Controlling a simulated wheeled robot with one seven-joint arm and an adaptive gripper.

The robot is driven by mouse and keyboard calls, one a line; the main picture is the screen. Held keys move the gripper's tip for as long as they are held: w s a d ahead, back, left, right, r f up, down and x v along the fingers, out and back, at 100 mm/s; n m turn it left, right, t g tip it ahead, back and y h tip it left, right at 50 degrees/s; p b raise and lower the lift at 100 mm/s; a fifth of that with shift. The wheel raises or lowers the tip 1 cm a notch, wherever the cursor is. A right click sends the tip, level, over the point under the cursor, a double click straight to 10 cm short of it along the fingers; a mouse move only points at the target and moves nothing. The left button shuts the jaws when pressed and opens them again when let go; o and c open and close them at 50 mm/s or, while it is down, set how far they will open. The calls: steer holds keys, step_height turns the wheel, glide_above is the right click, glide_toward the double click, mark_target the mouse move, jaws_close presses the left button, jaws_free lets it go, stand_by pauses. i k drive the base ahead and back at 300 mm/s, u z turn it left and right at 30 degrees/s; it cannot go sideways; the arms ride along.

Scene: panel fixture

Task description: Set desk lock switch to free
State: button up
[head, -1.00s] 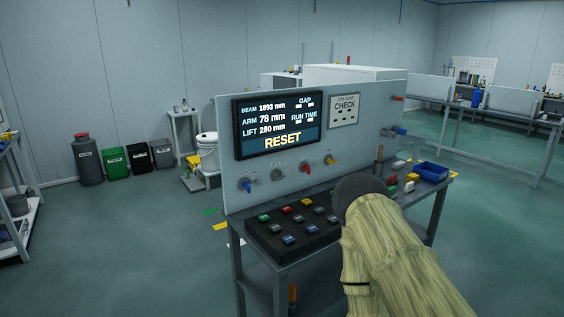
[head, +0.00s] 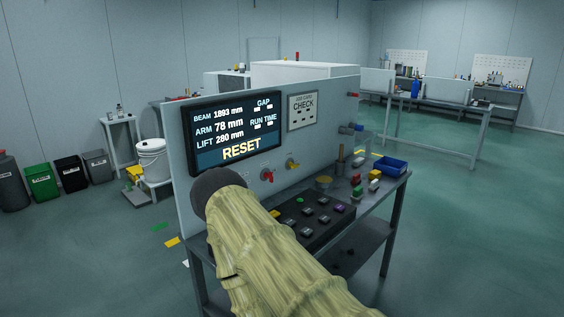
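The grey upright panel (head: 325,85) stands on a desk and carries a screen (head: 236,132) with RESET in yellow. Below the screen I see a red knob (head: 268,176) and a yellow knob (head: 292,164). At the panel's right edge are a red fitting (head: 353,94) and a blue fitting (head: 357,127). No label is legible enough to tell which one is the desk lock switch. My sleeved arm crosses the panel's lower left and hides what is behind it. My gripper does not show.
A black box with several buttons (head: 322,220) lies on the desk, partly behind my arm. A blue bin (head: 391,165) and small coloured blocks (head: 374,175) are at the desk's right. Floor to the right is clear. A white bucket (head: 152,160) stands behind left.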

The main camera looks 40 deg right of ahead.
mark_target(293, 166)
steer(key=i, duration=0.2)
steer(key=z, duration=0.8)
